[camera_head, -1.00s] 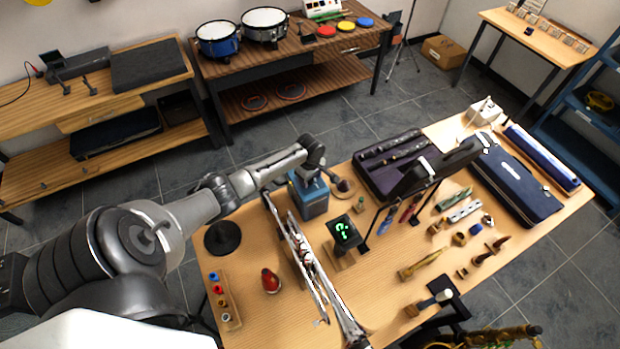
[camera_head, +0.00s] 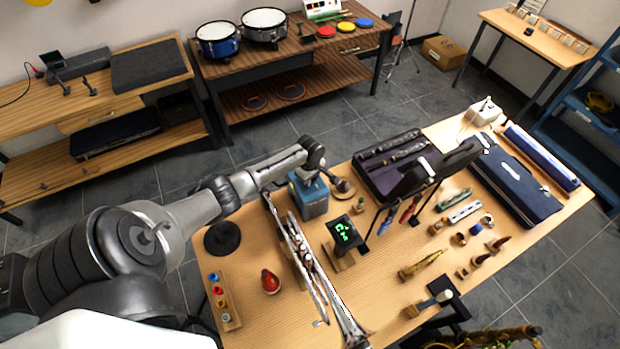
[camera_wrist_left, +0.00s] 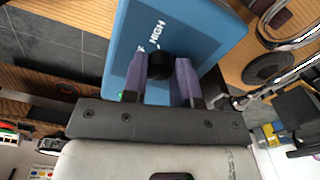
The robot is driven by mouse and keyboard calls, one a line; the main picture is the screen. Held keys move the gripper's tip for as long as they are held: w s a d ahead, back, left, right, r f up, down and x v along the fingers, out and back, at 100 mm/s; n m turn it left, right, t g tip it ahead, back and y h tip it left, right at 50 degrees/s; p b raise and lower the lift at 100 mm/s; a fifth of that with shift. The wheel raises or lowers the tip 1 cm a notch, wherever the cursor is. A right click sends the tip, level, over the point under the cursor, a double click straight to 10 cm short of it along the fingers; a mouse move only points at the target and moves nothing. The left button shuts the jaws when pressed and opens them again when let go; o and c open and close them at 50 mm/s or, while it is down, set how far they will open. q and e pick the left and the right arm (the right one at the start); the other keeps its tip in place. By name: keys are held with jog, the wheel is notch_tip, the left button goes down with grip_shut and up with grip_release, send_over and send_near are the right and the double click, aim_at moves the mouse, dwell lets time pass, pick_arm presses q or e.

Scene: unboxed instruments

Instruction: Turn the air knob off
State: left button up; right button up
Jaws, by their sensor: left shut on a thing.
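The blue box (camera_head: 311,203) stands on the wooden table near its far left edge. In the left wrist view its blue face (camera_wrist_left: 185,30) carries the white word "HIGH" and a round black knob (camera_wrist_left: 160,66). My left gripper (camera_head: 309,173) is at the top of the box in the head view. In the left wrist view the left gripper (camera_wrist_left: 160,72) has its two purple-grey fingers on either side of the black knob, shut on it. The fingers hide part of the knob, and its setting cannot be read. My right gripper is not clearly seen.
On the table (camera_head: 370,310), a trombone (camera_head: 305,262) and a small display with green marks (camera_head: 343,233) stand near the box. A red bulb-shaped object (camera_head: 270,281) is at front left. An open dark case (camera_head: 395,160) lies to the right.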

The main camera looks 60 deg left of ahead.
pick_arm(q)
jog(key=shift+r+m+p, duration=0.15)
jog(key=shift+m+p, duration=0.9)
jog(key=shift+m, duration=0.15)
jog(key=m+p, duration=0.1)
jog(key=m, duration=0.1)
jog(key=shift+m, duration=0.4)
jog(key=m+p, duration=0.1)
jog(key=m, duration=0.2)
jog(key=shift+p, duration=0.3)
jog(key=shift+m, duration=1.7)
jog(key=shift+p, duration=0.3)
jog(key=o, duration=0.9)
jog(key=shift+f, duration=0.2)
